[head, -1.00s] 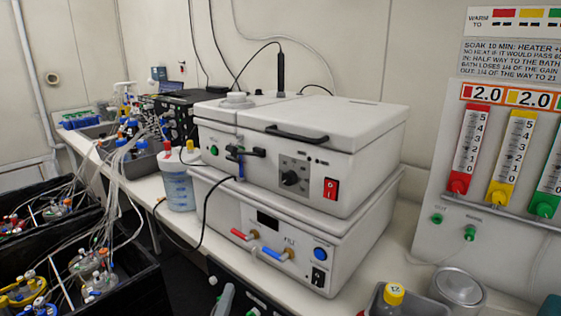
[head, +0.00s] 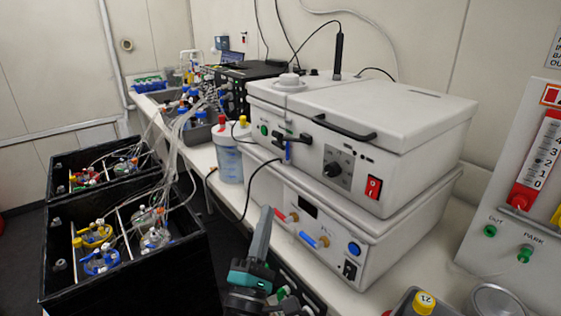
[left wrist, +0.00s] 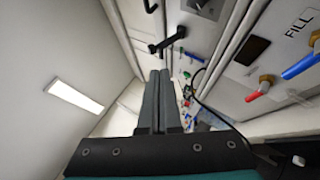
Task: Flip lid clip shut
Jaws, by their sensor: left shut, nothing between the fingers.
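The white bath box has a white lid (head: 385,105) that lies down, with a black bar handle (head: 343,127). A black clip-like lever (head: 292,138) sits on the box front near the lid's left end, with a blue piece under it. It also shows in the left wrist view (left wrist: 167,43), beyond the fingertips. I cannot tell whether it is latched. My left gripper (head: 265,212) is shut and empty, with its fingers pointing up, below and in front of the box. Its two fingers (left wrist: 159,75) lie together in the left wrist view, apart from the lever. My right gripper is not in view.
A lower white unit (head: 310,225) with red and blue taps stands under the box. A blue-filled jar (head: 229,155) is to its left. Black crates (head: 125,280) with tubed vessels stand at the left. A yellow-capped bottle (head: 424,302) is at the bottom right.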

